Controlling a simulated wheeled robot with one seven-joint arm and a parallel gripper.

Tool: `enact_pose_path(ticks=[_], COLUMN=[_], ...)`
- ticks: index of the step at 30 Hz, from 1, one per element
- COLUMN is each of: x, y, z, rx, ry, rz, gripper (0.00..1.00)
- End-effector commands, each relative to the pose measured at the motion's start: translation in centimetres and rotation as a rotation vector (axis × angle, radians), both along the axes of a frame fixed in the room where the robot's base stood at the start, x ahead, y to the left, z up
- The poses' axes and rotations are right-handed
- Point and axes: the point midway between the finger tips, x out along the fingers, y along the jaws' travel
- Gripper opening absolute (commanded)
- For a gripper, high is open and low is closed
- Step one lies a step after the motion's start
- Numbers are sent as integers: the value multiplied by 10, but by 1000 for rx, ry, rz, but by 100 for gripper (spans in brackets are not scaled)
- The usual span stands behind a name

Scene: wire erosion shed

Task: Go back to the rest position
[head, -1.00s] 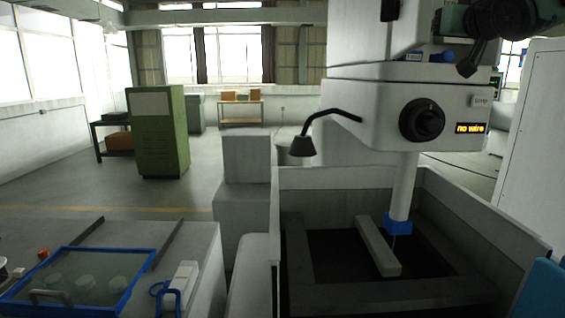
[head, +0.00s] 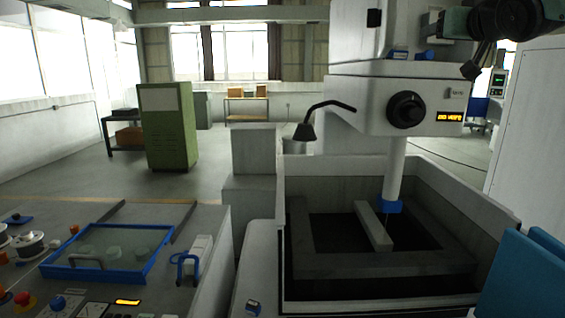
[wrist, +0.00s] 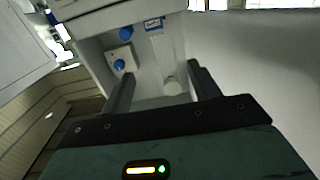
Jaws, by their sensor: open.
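My gripper (wrist: 160,92) shows in the wrist view with its two dark fingers apart and nothing between them. Beyond the fingers is a pale machine housing with blue knobs (wrist: 119,66). In the head view my arm is at the top right, in front of the upper part of the wire erosion machine (head: 398,105); the fingertips cannot be made out there. The machine's display (head: 450,117) is lit orange. Below its head, a white column with a blue end (head: 389,206) reaches into the tank, beside a pale bar (head: 373,226).
The tank's wall (head: 281,245) stands in front of me. A blue-framed glass lid (head: 108,252) lies on a bench at the left, with spools (head: 30,244) and buttons beside it. A green cabinet (head: 167,127) stands farther back.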

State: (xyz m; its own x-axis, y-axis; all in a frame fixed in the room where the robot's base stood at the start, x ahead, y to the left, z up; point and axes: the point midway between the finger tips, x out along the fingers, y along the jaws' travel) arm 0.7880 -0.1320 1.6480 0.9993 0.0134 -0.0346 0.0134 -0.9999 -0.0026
Motion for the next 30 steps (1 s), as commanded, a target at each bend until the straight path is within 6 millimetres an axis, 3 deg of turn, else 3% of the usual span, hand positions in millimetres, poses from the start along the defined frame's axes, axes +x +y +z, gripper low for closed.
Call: enact_pose_path(ticks=[11, 17, 19, 23, 26, 30], x=[-10, -28, -41, -80, -120, -187], y=[43, 82, 101, 141, 169, 197], z=[-71, -134, -165, -238, -293, -365], rx=[3, -8, -20, -57, -102, -183], ry=[157, 305, 377, 555, 699, 907], rz=[50, 101, 128, 196, 256, 341], gripper=[61, 61, 61, 61, 61, 61])
